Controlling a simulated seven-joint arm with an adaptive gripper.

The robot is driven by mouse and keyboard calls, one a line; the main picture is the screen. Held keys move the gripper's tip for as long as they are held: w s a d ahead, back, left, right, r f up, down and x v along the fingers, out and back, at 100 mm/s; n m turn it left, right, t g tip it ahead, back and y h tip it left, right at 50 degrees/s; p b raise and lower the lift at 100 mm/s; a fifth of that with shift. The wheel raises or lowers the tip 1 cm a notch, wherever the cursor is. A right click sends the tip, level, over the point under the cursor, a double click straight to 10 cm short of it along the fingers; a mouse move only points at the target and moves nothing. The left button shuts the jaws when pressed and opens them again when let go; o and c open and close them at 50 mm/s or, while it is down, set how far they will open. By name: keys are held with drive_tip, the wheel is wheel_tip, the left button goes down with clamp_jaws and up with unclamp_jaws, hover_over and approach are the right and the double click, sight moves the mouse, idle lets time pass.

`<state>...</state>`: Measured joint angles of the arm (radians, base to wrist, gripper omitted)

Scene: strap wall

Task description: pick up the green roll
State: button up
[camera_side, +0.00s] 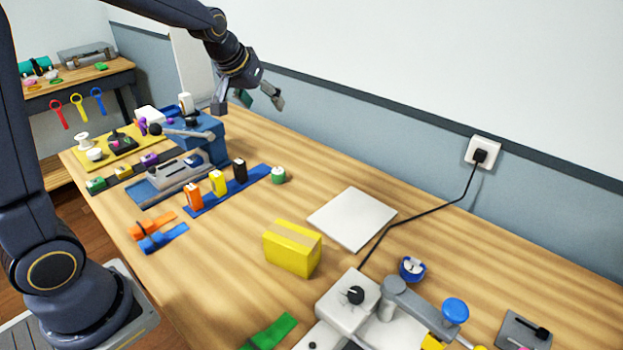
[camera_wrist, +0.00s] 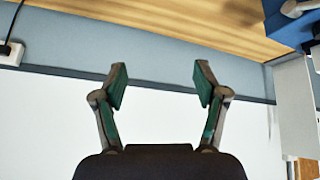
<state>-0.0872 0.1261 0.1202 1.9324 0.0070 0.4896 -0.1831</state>
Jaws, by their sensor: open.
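A small green roll (camera_side: 278,175) with a pale top stands on the wooden table, just past the right end of a blue strip, in the side view. My gripper (camera_side: 248,98) is high above the back of the table, near the wall, up and left of the roll and well apart from it. In the wrist view my gripper (camera_wrist: 160,85) has its two fingers spread with nothing between them. The wrist view shows wall and a strip of table; the green roll is not in it.
A blue strip (camera_side: 230,192) holds orange, yellow and black blocks left of the roll. A blue-grey machine (camera_side: 180,165) stands behind them. A yellow box (camera_side: 292,248) and white plate (camera_side: 352,218) lie to the right. A black cable runs from the wall socket (camera_side: 482,151).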

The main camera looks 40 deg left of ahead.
drive_tip(key=w+a+f+g, duration=0.2)
drive_tip(key=a+f, duration=0.1)
drive_tip(key=f, duration=0.5)
approach(277, 171)
drive_tip(key=shift+n+g, duration=0.3)
drive_tip(key=x, duration=0.4)
drive_tip(key=shift+s+f, duration=0.15)
drive_tip(key=shift+f, duration=0.35)
drive_tip(key=x, duration=0.3)
drive_tip(key=w+x, duration=0.1)
drive_tip(key=x, duration=0.1)
drive_tip(key=shift+w+f, duration=0.1)
drive_tip(key=shift+f, duration=0.05)
drive_tip(key=c, duration=1.2)
drive_tip(key=shift+c, duration=0.2)
